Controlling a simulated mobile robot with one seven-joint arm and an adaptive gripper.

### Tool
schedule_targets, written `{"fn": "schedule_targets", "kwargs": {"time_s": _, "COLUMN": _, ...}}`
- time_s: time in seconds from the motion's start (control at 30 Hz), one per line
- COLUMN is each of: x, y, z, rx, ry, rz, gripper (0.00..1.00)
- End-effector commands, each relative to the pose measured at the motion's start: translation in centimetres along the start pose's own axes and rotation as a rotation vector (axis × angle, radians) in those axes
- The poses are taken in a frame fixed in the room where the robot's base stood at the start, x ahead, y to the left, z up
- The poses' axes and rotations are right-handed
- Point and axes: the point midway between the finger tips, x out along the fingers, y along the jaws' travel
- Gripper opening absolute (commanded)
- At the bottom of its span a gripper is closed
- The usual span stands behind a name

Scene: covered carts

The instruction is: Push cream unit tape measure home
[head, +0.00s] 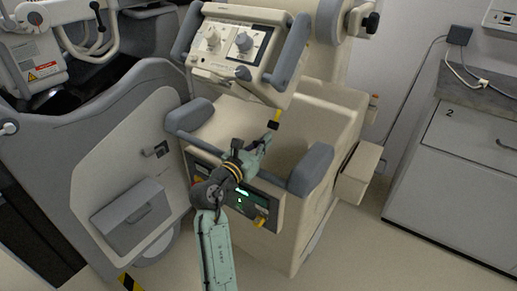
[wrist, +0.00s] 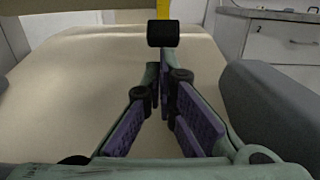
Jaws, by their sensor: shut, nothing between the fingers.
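The cream unit (head: 322,120) stands in the middle of the head view, with a control panel on top and grey armrests. A yellow tape with a black end piece, the tape measure (head: 276,116), hangs below its panel. In the wrist view the tape's black end (wrist: 163,34) is at the top centre, with the yellow strip above it. My gripper (head: 268,138) is over the unit's cream top, just below the tape's end. Its fingers (wrist: 164,65) are shut and empty, tips close under the black end. I cannot tell whether they touch it.
Grey armrests (head: 311,170) flank my arm on the unit; one stands close on the right in the wrist view (wrist: 275,105). A grey and cream machine (head: 130,150) stands left. A cabinet (head: 455,165) stands right, with open floor before it.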

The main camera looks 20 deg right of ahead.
Motion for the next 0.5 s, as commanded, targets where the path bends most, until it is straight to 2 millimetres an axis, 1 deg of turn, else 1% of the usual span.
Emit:
{"fn": "schedule_targets", "kwargs": {"time_s": 0.37, "x": 0.22, "y": -0.04, "z": 0.18, "rx": 0.000, "ry": 0.001, "rz": 0.000, "gripper": 0.00}}
{"fn": "schedule_targets", "kwargs": {"time_s": 0.5, "x": 0.48, "y": -0.06, "z": 0.73, "rx": 0.000, "ry": 0.001, "rz": -0.001, "gripper": 0.00}}
